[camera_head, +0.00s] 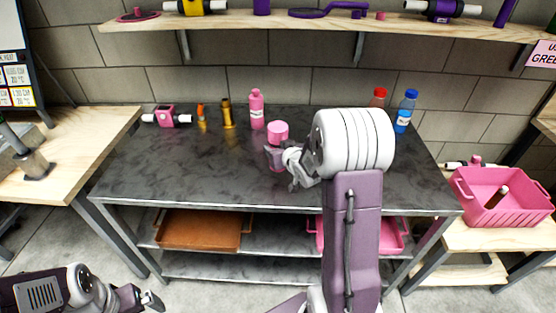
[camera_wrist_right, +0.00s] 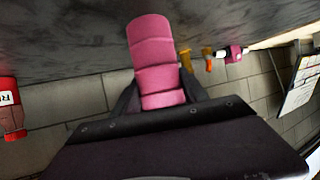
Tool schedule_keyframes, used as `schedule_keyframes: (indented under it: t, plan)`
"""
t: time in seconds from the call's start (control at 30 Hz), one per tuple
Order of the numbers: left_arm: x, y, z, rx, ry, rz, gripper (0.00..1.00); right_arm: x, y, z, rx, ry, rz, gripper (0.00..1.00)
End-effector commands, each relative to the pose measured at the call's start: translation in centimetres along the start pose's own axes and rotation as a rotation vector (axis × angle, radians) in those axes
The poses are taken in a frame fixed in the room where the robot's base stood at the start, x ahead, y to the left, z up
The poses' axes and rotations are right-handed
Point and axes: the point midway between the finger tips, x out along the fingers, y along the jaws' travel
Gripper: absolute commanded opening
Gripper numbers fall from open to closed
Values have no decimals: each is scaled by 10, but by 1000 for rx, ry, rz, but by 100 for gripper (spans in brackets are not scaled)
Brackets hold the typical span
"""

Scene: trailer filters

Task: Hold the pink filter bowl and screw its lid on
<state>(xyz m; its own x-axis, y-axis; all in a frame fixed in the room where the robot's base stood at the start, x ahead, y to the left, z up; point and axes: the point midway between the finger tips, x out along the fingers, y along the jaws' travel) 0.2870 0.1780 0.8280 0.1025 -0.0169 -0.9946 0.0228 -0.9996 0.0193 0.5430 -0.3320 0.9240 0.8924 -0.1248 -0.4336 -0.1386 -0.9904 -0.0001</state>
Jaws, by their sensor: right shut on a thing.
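My right gripper (camera_head: 276,157) is shut on the pink filter bowl (camera_head: 278,129) over the middle of the dark table. The bowl stands roughly upright in the head view, and the fingers hide part of it. In the right wrist view the banded pink bowl (camera_wrist_right: 153,55) sits between the two dark fingers. A pink block with white side ports (camera_head: 166,117), which looks like the lid, lies apart at the table's back left. It also shows small in the right wrist view (camera_wrist_right: 233,53). My left gripper (camera_head: 149,300) is low at the left, away from the table; its jaws are unclear.
A pink bottle (camera_head: 257,110), a brown-gold bottle (camera_head: 227,114) and an orange one (camera_head: 201,117) stand along the back. A blue bottle (camera_head: 405,112) and a red-capped bottle (camera_head: 379,97) stand back right. A pink crate (camera_head: 507,207) is at the right. The table's left front is clear.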

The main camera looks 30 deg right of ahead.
Motion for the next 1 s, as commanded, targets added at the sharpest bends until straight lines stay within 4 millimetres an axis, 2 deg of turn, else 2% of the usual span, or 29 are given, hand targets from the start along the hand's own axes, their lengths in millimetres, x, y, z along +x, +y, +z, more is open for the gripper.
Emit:
schedule_keyframes:
  t: [0.27,0.53,0.9,0.93,1.0]
  plan:
    - [1,0,0,0,0,0,100,1,0,2,0,1,0,0]
    - [13,0,1,0,0,0,100,17,0,36,1,1,0,0]
    - [16,0,2,0,0,0,100,19,1,39,0,2,1,0]
    - [16,0,2,0,0,0,100,19,0,40,0,1,1,54]
    - [15,0,2,0,0,0,100,18,0,39,0,1,0,73]
